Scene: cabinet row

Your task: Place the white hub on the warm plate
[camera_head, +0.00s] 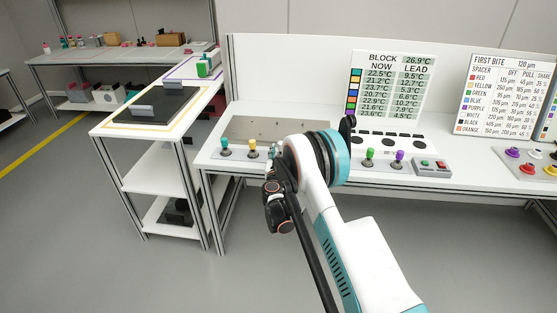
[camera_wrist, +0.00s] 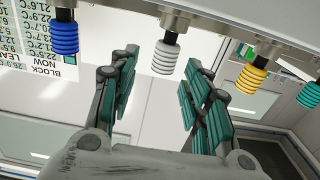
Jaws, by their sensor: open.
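The white hub (camera_wrist: 165,58) is a ribbed white cylinder on a short dark stem at a metal strip in the wrist view, which looks upside down. My gripper (camera_wrist: 160,78) is open, with its teal-padded fingers apart on either side of the white hub in the picture. Gaps show on both sides; I cannot tell the depth between them. In the head view my arm hides the white hub. A black slab (camera_head: 160,104) lies on the yellow-outlined left bench, and a grey metal plate (camera_head: 250,126) lies on the main bench. No label shows which is the warm plate.
Blue (camera_wrist: 64,36), yellow (camera_wrist: 250,78) and teal (camera_wrist: 309,94) hubs flank the white one in the row. Green (camera_head: 370,155) and purple (camera_head: 399,158) hubs stand right of my arm. A temperature board (camera_head: 392,85) stands behind the bench. Open floor lies in front.

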